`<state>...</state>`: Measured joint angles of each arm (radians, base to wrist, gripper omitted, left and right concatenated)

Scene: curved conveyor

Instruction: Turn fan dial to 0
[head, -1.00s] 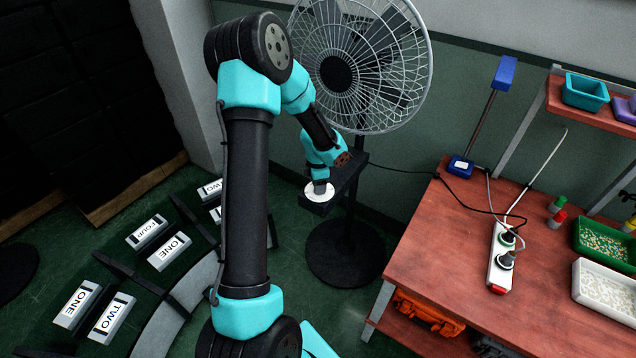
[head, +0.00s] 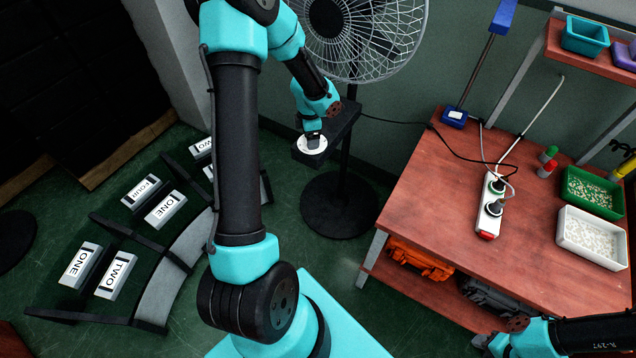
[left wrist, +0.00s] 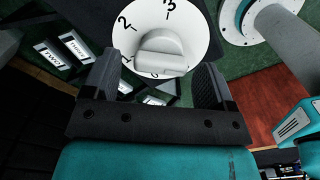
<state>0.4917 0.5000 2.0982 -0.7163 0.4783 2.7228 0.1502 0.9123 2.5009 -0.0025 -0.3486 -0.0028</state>
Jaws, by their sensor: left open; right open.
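The white knob (left wrist: 162,52) is between the spread fingers of my left gripper (left wrist: 160,75), with visible gaps. My right gripper (head: 497,343) is low at the bottom right, partly cut off.
A red-topped bench (head: 455,165) at the right bears a power strip (head: 490,207), a green tray (head: 592,192) and a white tray (head: 592,238). A curved conveyor (head: 180,260) with several labelled blocks lies at the left. A cable runs from the fan to the bench.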

